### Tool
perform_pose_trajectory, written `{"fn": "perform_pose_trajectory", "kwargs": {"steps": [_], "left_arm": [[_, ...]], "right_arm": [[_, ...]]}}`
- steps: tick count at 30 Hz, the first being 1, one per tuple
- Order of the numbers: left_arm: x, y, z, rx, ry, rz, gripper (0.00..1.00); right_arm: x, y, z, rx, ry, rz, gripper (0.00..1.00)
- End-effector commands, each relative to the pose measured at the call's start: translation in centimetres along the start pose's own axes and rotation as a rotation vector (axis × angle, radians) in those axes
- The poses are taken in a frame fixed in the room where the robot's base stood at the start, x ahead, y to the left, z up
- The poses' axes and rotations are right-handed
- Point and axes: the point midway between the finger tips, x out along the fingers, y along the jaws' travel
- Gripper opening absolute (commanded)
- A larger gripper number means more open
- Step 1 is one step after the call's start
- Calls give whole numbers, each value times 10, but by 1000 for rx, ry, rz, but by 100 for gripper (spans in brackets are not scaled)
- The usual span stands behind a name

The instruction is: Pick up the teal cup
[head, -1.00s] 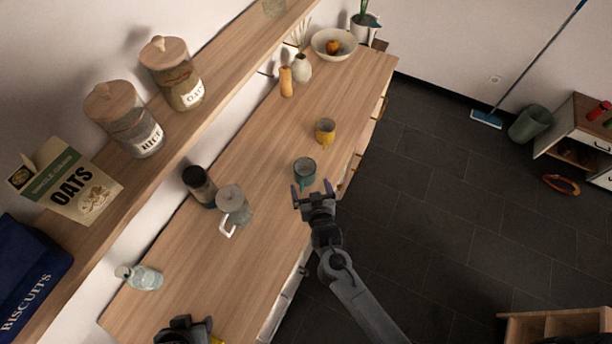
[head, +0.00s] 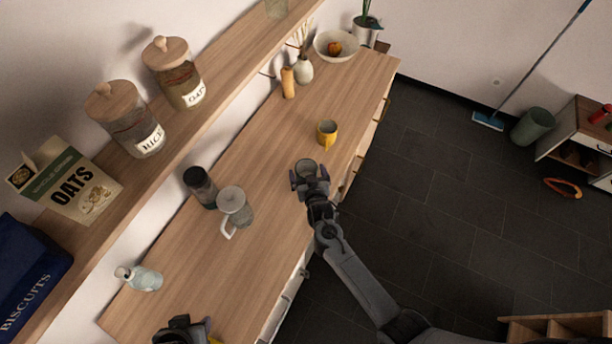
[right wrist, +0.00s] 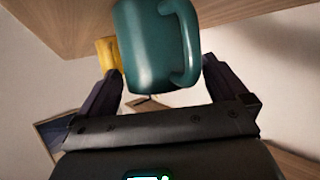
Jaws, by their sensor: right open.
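The teal cup (head: 306,165) stands on the wooden counter, partly hidden behind my right gripper in the head view. In the right wrist view the teal cup (right wrist: 156,45) fills the space ahead of and between the fingers, with its handle to the right. My right gripper (head: 309,180) is open, with a finger on either side of the cup; it also shows in the right wrist view (right wrist: 160,90). I cannot tell whether a finger touches the cup. My left gripper (head: 183,328) is at the bottom edge of the head view, and its jaws are unclear.
A yellow mug (head: 327,132) stands beyond the cup. A lidded grey pitcher (head: 234,206) and a dark jar (head: 200,186) stand to the left. The wall shelf (head: 190,128) overhangs the counter's left side.

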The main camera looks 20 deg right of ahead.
Motion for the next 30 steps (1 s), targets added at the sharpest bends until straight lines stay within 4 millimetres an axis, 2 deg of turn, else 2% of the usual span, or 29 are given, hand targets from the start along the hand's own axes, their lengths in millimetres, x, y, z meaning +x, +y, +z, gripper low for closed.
{"fn": "perform_pose_trajectory", "kwargs": {"steps": [6,18,30], "left_arm": [[0,0,0,1,0,-1,43],[0,0,0,1,-1,0,43],[0,1,0,-4,0,4,43]], "right_arm": [[0,0,0,0,1,0,98],[0,0,0,0,0,0,37],[-2,0,-6,1,3,-1,37]]}}
